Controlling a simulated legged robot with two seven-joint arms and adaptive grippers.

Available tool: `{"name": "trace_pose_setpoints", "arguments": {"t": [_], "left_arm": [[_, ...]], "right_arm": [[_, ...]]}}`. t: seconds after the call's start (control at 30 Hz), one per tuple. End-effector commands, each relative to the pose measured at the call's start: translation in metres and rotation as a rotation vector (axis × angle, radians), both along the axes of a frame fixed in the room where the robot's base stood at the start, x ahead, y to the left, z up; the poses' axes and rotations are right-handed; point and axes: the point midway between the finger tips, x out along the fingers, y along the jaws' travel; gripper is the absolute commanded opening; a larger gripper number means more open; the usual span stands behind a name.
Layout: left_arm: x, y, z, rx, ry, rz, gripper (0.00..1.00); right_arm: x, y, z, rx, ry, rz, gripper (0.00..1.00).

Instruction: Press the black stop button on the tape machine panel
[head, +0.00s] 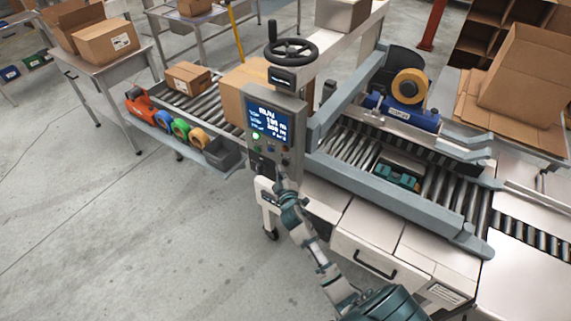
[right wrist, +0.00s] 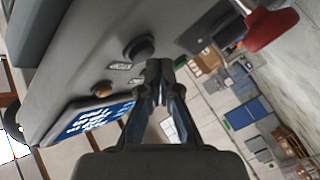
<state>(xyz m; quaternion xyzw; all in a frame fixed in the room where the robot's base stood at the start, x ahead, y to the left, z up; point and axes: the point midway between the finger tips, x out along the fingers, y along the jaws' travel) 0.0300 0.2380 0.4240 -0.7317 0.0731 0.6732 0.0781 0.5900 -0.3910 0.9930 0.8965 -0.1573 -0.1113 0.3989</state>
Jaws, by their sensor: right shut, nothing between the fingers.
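The tape machine panel (head: 290,107) is a grey box with a lit blue screen (head: 268,122) and a green-lit button (head: 256,136). In the right wrist view, a round black button (right wrist: 138,48) stands out from the panel's grey face, with a small label beside it that I cannot read clearly. My right gripper (right wrist: 160,72) is shut and empty, its tips close to the black button; I cannot tell whether they touch the panel. In the head view, my right gripper (head: 286,176) is at the panel's lower part and partly hides it. My left gripper is not in view.
A small orange-brown button (right wrist: 103,88) sits between the black button and the screen. A red part (right wrist: 270,27) juts out beyond the tips. A black handwheel (head: 291,51) rises above the panel. The roller conveyor (head: 350,150) with blue-grey rails lies to the right.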

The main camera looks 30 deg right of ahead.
Motion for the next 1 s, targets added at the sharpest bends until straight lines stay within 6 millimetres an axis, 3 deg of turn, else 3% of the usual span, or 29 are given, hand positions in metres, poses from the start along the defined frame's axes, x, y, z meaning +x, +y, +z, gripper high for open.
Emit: {"name": "trace_pose_setpoints", "arguments": {"t": [1.0], "left_arm": [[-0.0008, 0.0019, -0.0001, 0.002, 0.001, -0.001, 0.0]], "right_arm": [[0.0, 0.0002, 0.0001, 0.001, -0.001, 0.001, 0.0]]}}
